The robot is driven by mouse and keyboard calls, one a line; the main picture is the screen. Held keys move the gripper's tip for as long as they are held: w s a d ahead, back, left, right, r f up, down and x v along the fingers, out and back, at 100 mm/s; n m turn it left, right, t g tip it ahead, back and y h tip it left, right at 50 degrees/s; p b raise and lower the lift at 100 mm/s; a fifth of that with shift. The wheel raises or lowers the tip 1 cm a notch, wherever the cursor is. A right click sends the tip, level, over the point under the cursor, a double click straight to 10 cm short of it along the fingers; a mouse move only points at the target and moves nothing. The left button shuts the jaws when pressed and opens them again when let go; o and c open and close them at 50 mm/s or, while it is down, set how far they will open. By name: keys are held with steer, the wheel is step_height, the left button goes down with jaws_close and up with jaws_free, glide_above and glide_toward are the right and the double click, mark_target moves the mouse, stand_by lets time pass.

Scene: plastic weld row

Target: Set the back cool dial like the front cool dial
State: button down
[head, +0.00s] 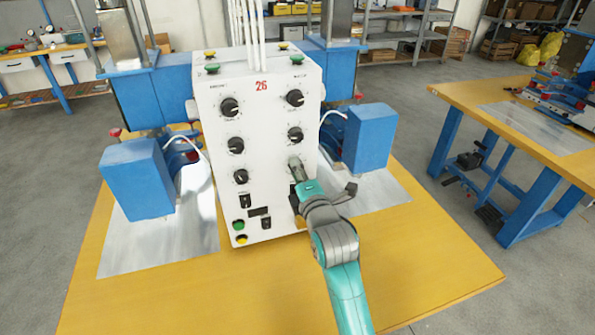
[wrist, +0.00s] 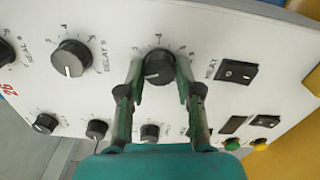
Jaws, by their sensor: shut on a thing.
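A white control box (head: 262,150) marked 26 carries two columns of black dials. My gripper (head: 295,163) is at the lowest dial of the right column and covers it in the head view. In the wrist view my gripper (wrist: 158,78) has its fingers on both sides of this dial (wrist: 158,65), shut on it. Its pointer is hard to read. The lowest dial of the left column (head: 240,176) stands free; it also shows in the wrist view (wrist: 150,132), small, its setting unclear. No cool label is readable, nor which column is front or back.
Other dials are close by, one (wrist: 72,58) beside the held dial. A black switch (wrist: 237,73) lies beyond the dial, near the word HEAT. Blue machine blocks (head: 137,178) flank the box on the yellow table (head: 430,265). The table's front is clear.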

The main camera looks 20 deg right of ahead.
steer(key=shift+f+n, duration=0.15)
steer(key=shift+n, duration=0.45)
steer(key=c, duration=0.8)
jaws_free()
steer(key=s, duration=1.2)
